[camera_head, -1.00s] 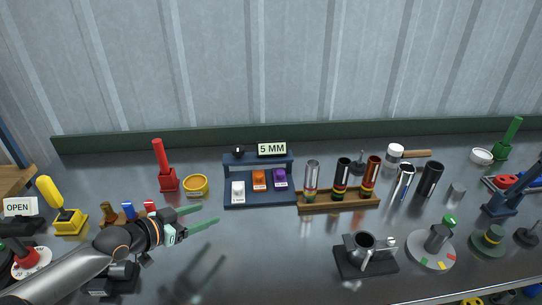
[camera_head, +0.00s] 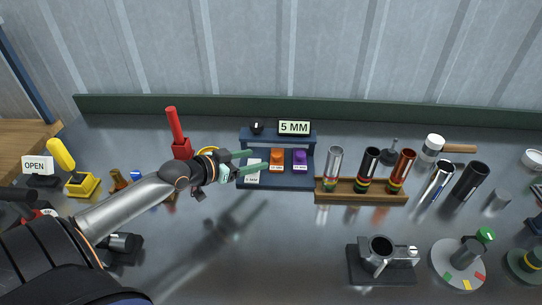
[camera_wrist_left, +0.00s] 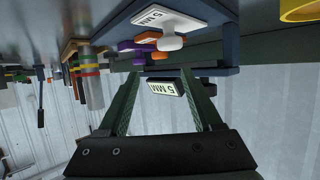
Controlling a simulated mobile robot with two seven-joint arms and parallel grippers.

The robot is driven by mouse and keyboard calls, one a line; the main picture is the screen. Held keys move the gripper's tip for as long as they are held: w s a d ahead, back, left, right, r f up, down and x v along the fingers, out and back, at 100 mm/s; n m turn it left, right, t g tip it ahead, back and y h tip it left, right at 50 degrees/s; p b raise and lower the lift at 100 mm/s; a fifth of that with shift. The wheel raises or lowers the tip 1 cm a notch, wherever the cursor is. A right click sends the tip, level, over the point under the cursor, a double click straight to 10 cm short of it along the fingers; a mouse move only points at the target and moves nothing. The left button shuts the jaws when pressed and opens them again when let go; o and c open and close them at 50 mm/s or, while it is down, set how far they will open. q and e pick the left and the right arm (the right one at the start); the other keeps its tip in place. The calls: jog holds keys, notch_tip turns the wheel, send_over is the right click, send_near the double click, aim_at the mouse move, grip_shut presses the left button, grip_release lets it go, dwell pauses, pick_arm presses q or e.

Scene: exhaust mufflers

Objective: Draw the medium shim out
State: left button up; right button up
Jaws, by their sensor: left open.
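A navy rack (camera_head: 280,184) holds a white shim (camera_head: 254,178), an orange shim (camera_head: 277,155) and a purple shim (camera_head: 299,157) side by side. I cannot read the smaller labels to tell which is medium. In the left wrist view, upside down, the white shim (camera_wrist_left: 165,20) has a "5 MM" plate and stands nearest, with the orange shim (camera_wrist_left: 150,38) and purple shim (camera_wrist_left: 131,45) beyond. My left gripper (camera_head: 259,160) is open and empty, its fingers over the rack's left end, partly covering the white shim. My right gripper is out of view.
A wooden stand (camera_head: 360,194) with tubes is close on the right. A red-handled tool (camera_head: 179,135) and a yellow ring (camera_head: 208,150) are behind my left arm. The front middle is clear.

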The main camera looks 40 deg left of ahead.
aim_at(275, 155)
pick_arm(q)
jog(key=shift+x, duration=3.7)
jog(key=shift+c, duration=0.2)
grip_shut()
